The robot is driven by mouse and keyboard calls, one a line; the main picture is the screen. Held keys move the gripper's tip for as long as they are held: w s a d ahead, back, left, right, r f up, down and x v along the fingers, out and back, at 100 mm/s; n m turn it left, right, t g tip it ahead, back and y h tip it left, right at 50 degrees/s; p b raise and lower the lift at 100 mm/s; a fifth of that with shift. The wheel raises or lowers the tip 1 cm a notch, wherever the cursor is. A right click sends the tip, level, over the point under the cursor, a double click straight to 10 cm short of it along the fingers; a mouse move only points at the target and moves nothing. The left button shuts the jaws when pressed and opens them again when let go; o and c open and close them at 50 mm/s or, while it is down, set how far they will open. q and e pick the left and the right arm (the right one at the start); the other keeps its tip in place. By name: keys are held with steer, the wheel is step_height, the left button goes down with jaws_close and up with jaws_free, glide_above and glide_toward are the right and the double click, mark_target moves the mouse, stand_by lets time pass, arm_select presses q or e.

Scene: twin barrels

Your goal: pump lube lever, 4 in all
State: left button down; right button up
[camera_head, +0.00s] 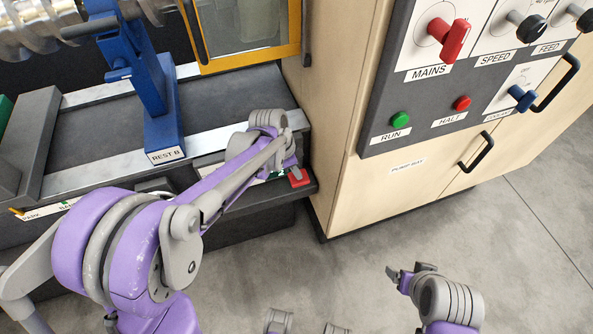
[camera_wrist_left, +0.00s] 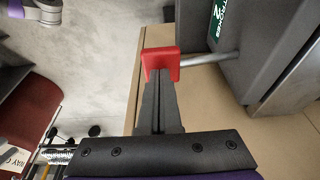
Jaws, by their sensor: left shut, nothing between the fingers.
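The lube lever's red handle (camera_head: 299,178) sticks out at the front right end of the machine bed. In the left wrist view the red handle (camera_wrist_left: 152,60) is on a grey rod (camera_wrist_left: 208,58) coming from a dark housing. My left gripper (camera_wrist_left: 160,76) is shut and empty, its fingertips right at the red handle; I cannot tell whether they touch. In the head view my left gripper (camera_head: 287,168) is mostly hidden by its own wrist. My right gripper (camera_head: 394,275) is over the floor at lower right, away from the lever; its finger gap is unclear.
A wooden cabinet (camera_head: 365,205) with a control panel (camera_head: 425,100) stands right of the lever. The blue rest (camera_head: 162,110) labelled REST B stands on the machine bed. A yellow-framed door (camera_head: 247,62) is behind. Open floor (camera_head: 520,240) lies at lower right.

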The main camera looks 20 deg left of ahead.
mark_target(298, 183)
arm_select(q)
steer(key=f+t+b, duration=0.1)
steer(key=f+y+b, duration=0.1)
steer(key=s+d+f+t+b, duration=0.1)
steer(key=f, duration=0.1)
steer(key=shift+s+m+t+y, duration=0.1)
steer(key=shift+m+t+y, duration=0.2)
steer(key=shift+a+f+t+b, duration=0.1)
steer(key=shift+f+t+b, duration=0.2)
steer(key=shift+f+b, duration=0.3)
arm_select(e)
steer(key=f, duration=0.4)
steer(key=shift+s+f, duration=0.1)
steer(key=shift+s, duration=0.2)
